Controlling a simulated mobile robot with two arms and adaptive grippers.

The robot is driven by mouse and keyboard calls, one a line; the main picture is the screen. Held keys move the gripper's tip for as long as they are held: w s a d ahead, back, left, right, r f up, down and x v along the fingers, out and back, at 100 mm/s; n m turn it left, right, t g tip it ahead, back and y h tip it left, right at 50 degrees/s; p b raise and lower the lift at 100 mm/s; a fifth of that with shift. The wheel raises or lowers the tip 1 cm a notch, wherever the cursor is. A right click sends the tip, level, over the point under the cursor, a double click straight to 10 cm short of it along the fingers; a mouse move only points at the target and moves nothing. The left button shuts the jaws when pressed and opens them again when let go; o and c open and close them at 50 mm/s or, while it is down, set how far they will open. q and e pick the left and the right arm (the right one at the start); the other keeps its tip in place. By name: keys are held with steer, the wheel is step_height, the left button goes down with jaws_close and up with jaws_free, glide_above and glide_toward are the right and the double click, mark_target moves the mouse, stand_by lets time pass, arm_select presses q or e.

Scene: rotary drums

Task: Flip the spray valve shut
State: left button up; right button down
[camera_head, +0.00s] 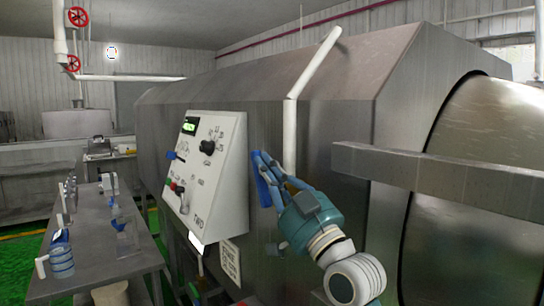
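My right gripper (268,171) reaches in from the lower right, its bluish fingers pointing up and left beside the control box. A flat blue piece (263,188), which looks like the spray valve's handle, stands upright at the fingers. The fingers overlap it in the picture, and I cannot tell whether they touch it or are closed on it. A white pipe (291,135) runs down just behind the gripper; the valve body is hidden. My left gripper is not in view.
The white control box (220,185), with a green display, knobs and levers, stands left of the gripper on the large metal drum housing (340,120). A metal bar (450,175) juts across at right. A grey table (100,245) holding several small items stands at left.

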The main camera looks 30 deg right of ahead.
mark_target(253, 167)
steer(key=shift+w+a+f, duration=0.15)
steer(key=shift+w, duration=0.85)
steer(key=shift+w+a+f, duration=0.1)
steer(key=shift+w+a, duration=0.05)
steer(key=shift+w, duration=0.8)
steer(key=shift+w+f, duration=0.3)
steer(key=shift+w, duration=0.35)
steer(key=shift+a, duration=0.1)
steer(key=shift+w+f, duration=0.1)
steer(key=shift+f, duration=0.15)
